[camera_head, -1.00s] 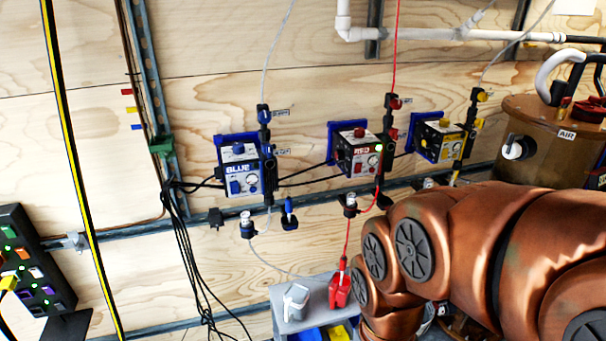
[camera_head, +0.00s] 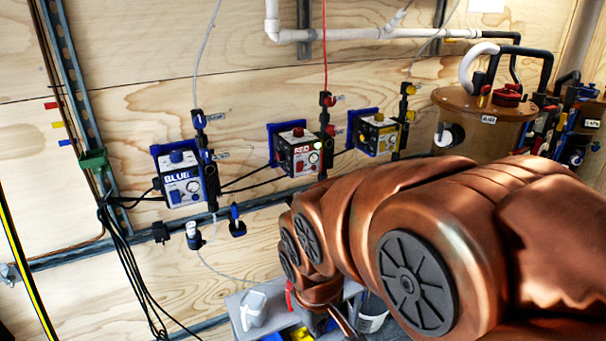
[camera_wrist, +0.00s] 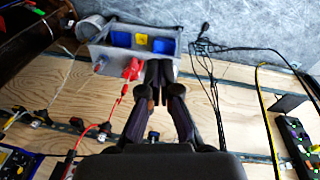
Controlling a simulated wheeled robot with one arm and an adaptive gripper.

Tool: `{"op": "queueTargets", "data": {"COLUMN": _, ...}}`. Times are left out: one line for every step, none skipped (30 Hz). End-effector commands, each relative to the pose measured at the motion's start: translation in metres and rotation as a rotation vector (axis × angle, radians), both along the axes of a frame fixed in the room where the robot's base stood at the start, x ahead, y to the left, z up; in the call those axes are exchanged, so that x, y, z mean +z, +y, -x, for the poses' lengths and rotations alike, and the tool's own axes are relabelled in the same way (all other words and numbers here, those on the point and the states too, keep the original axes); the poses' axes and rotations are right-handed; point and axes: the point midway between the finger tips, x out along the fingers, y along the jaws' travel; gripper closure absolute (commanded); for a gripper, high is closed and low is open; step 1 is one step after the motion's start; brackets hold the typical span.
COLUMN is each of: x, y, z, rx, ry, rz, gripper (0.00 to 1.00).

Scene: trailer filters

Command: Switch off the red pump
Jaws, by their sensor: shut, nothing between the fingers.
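The red pump (camera_head: 299,156) is a box with a red label and a red knob on top, mounted on the wooden wall between the blue pump (camera_head: 181,177) and the yellow pump (camera_head: 378,134). A green light glows at its right front edge. My gripper (camera_wrist: 158,78) is shut and empty in the wrist view, pointing at the grey shelf with bins. It is below the pumps, away from the red pump. The red pump's body cannot be made out in the wrist view. In the head view my arm hides most of the gripper.
A white bottle (camera_head: 253,309) sits on the grey shelf (camera_head: 236,298). Black cables (camera_head: 128,250) hang at left. A brown AIR tank (camera_head: 470,112) stands at right.

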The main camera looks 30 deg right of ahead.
Motion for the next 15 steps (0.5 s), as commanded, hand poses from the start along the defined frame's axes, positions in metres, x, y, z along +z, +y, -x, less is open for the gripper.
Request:
{"op": "queueTargets", "data": {"x": -0.010, "y": -0.017, "z": -0.019, "rx": 0.017, "ry": -0.052, "rz": 0.035, "gripper": 1.00}}
{"op": "queueTargets", "data": {"x": -0.012, "y": -0.026, "z": -0.031, "rx": 0.033, "ry": -0.089, "rz": 0.057, "gripper": 1.00}}
{"op": "queueTargets", "data": {"x": -0.013, "y": -0.039, "z": -0.046, "rx": 0.057, "ry": -0.130, "rz": 0.089, "gripper": 1.00}}
{"op": "queueTargets", "data": {"x": -0.014, "y": -0.048, "z": -0.057, "rx": 0.076, "ry": -0.163, "rz": 0.113, "gripper": 1.00}}
{"op": "queueTargets", "data": {"x": -0.014, "y": -0.058, "z": -0.068, "rx": 0.096, "ry": -0.195, "rz": 0.139, "gripper": 1.00}}
{"op": "queueTargets", "data": {"x": -0.014, "y": -0.070, "z": -0.082, "rx": 0.122, "ry": -0.236, "rz": 0.173, "gripper": 1.00}}
{"op": "queueTargets", "data": {"x": -0.013, "y": -0.079, "z": -0.092, "rx": 0.143, "ry": -0.268, "rz": 0.201, "gripper": 1.00}}
{"op": "queueTargets", "data": {"x": -0.013, "y": -0.088, "z": -0.102, "rx": 0.166, "ry": -0.295, "rz": 0.227, "gripper": 1.00}}
{"op": "queueTargets", "data": {"x": -0.012, "y": -0.099, "z": -0.114, "rx": 0.196, "ry": -0.332, "rz": 0.264, "gripper": 1.00}}
{"op": "queueTargets", "data": {"x": -0.010, "y": -0.108, "z": -0.124, "rx": 0.218, "ry": -0.361, "rz": 0.291, "gripper": 1.00}}
{"op": "queueTargets", "data": {"x": -0.010, "y": -0.116, "z": -0.132, "rx": 0.242, "ry": -0.385, "rz": 0.317, "gripper": 1.00}}
{"op": "queueTargets", "data": {"x": -0.008, "y": -0.126, "z": -0.143, "rx": 0.275, "ry": -0.419, "rz": 0.356, "gripper": 1.00}}
{"op": "queueTargets", "data": {"x": -0.006, "y": -0.134, "z": -0.152, "rx": 0.298, "ry": -0.446, "rz": 0.385, "gripper": 1.00}}
{"op": "queueTargets", "data": {"x": -0.004, "y": -0.141, "z": -0.159, "rx": 0.324, "ry": -0.470, "rz": 0.413, "gripper": 1.00}}
{"op": "queueTargets", "data": {"x": -0.001, "y": -0.150, "z": -0.169, "rx": 0.357, "ry": -0.504, "rz": 0.452, "gripper": 1.00}}
